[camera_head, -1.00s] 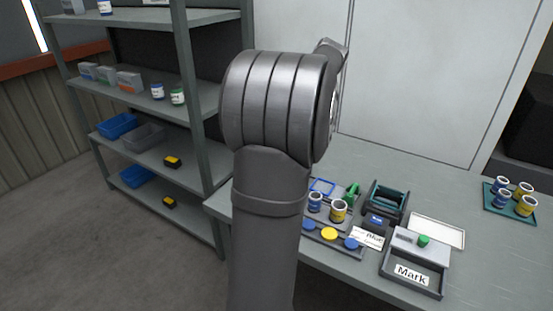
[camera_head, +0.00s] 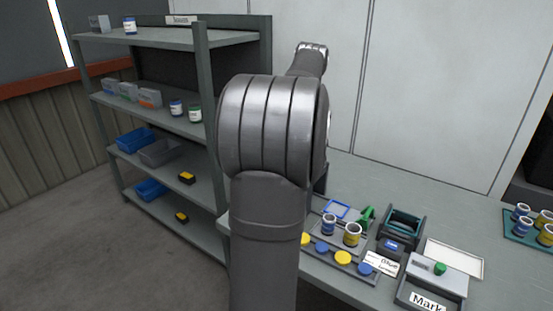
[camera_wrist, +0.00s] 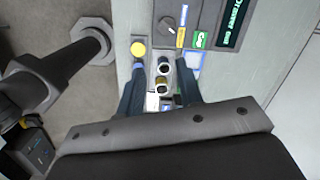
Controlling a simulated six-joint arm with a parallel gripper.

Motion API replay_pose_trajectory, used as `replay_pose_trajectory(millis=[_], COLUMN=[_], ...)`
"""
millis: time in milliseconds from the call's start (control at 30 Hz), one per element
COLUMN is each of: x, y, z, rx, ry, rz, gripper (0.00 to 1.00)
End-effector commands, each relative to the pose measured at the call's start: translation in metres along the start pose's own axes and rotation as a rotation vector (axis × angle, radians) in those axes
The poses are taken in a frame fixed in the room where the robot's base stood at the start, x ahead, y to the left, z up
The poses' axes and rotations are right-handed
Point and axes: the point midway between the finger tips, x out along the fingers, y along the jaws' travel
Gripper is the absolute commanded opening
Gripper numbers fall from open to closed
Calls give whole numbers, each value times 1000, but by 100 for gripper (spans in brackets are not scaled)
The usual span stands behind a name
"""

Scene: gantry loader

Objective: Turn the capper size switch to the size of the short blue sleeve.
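In the wrist view, a dark panel at the top carries a grey knob with a white pointer (camera_wrist: 169,25), with a yellow label (camera_wrist: 181,37) and a green label (camera_wrist: 200,40) beside it. It looks like the size switch; its setting is too small to read. My gripper (camera_wrist: 160,70) is open, its two dark fingers apart, with two sleeves seen between them; it does not visibly touch them. In the head view, a blue sleeve (camera_head: 329,225) and a yellow sleeve (camera_head: 352,236) stand on the bench. My arm hides the gripper there.
Blue and yellow discs (camera_head: 343,258) lie in front of the sleeves. A grey box with a green button (camera_head: 440,269) and a "Mark" label is at right. A teal tray (camera_head: 517,236) holds several sleeves. A shelf rack (camera_head: 212,130) stands left.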

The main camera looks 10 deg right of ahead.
Motion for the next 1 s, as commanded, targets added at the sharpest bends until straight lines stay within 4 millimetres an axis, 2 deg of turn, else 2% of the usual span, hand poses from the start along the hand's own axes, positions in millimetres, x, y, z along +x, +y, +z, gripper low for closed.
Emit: replay_pose_trajectory(millis=[33,200,400,533,667,1000], x=[2,2,-4,-3,10,75], y=[3,8,10,10,8,-2], z=[18,57,83,86,79,49], rx=[-100,-398,-595,-630,-630,-627], ry=[65,284,438,467,468,466], rz=[1,-1,-4,-4,-1,-1], gripper=[34,34,34,34,34,34])
